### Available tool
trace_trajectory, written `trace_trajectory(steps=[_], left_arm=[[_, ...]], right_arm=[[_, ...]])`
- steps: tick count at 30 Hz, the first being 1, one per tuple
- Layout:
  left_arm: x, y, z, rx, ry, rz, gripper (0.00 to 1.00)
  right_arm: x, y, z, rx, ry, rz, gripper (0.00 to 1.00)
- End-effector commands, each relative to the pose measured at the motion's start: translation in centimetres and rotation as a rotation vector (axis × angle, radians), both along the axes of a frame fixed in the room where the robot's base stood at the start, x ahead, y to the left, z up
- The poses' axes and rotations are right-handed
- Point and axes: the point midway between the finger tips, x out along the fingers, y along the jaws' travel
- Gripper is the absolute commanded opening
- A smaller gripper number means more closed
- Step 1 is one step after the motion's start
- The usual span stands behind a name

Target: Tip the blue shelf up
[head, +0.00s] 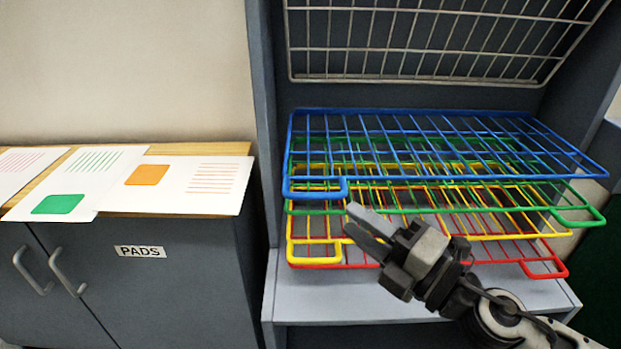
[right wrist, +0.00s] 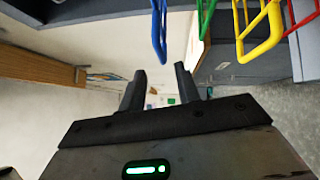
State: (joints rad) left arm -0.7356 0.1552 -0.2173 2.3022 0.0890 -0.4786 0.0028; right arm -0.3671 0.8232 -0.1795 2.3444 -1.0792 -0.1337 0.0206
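The blue shelf (head: 430,145) is a wire rack lying flat, the uppermost of the coloured racks, with a loop tab (head: 315,188) at its front left corner. My right gripper (head: 352,219) is in front of the racks, just below and right of that tab in the head view. Its two fingers are apart with nothing between them. In the right wrist view a blue loop (right wrist: 158,45) hangs just beyond the gap between the fingertips (right wrist: 160,70), apart from them. My left gripper is not in view.
Below the blue shelf lie green (head: 578,218), yellow (head: 314,252) and red (head: 545,268) wire racks. A bare metal rack (head: 420,45) stands tipped up above. Dark side panels flank the racks. A cabinet (head: 150,275) labelled PADS with printed sheets (head: 215,175) stands left.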

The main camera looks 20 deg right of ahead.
Motion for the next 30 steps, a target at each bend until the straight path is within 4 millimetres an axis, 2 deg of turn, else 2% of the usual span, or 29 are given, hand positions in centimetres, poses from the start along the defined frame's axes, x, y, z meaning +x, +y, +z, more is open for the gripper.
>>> trace_trajectory(steps=[1,5,12,18,30], left_arm=[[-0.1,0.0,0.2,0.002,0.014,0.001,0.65],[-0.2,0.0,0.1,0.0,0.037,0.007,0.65],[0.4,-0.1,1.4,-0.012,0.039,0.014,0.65],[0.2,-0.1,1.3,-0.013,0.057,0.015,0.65],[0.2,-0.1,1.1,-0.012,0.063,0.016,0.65]], right_arm=[[0.8,0.3,0.7,0.002,-0.004,0.0,0.33],[2.4,1.3,0.9,0.001,-0.003,-0.001,0.33],[5.9,3.2,1.3,0.003,-0.003,-0.002,0.33],[8.0,4.5,1.3,0.002,0.0,-0.001,0.33],[8.8,5.0,1.2,0.002,0.001,0.0,0.33]])
